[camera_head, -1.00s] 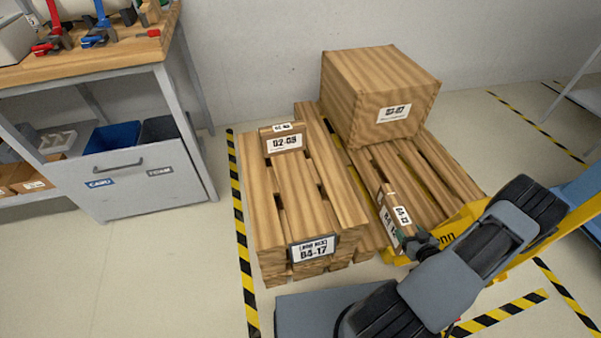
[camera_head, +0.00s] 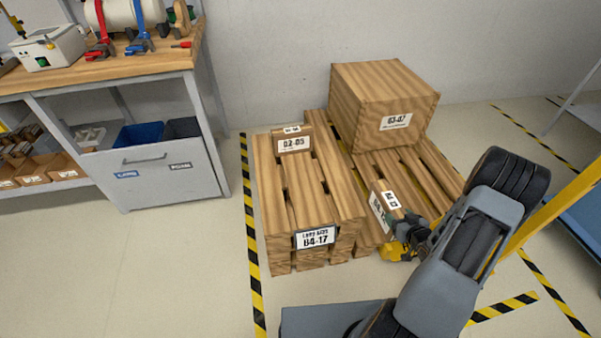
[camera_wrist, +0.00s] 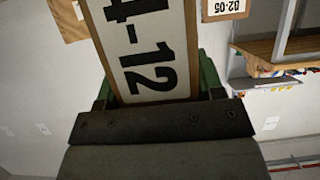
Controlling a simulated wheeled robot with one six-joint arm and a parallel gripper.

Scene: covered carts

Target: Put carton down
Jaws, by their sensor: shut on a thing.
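The carton (camera_head: 383,207) is a small brown box with a white label. In the wrist view its label (camera_wrist: 145,45) reads "4-12" close up, with the start cut off. My gripper (camera_head: 408,228) is shut on this carton, with green fingers on either side of it in the wrist view (camera_wrist: 155,95). In the head view the carton appears over the front left part of the right pallet (camera_head: 436,165). I cannot tell whether it touches the boards. My arm hides part of that pallet's front.
A stacked wooden pallet (camera_head: 345,196) stands left, signed "B4-17", with a small carton (camera_head: 291,141) at its back; its front boards are bare. A large carton (camera_head: 383,105) sits on the right pallet. A workbench (camera_head: 120,72) stands left, beyond clear floor (camera_head: 190,265).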

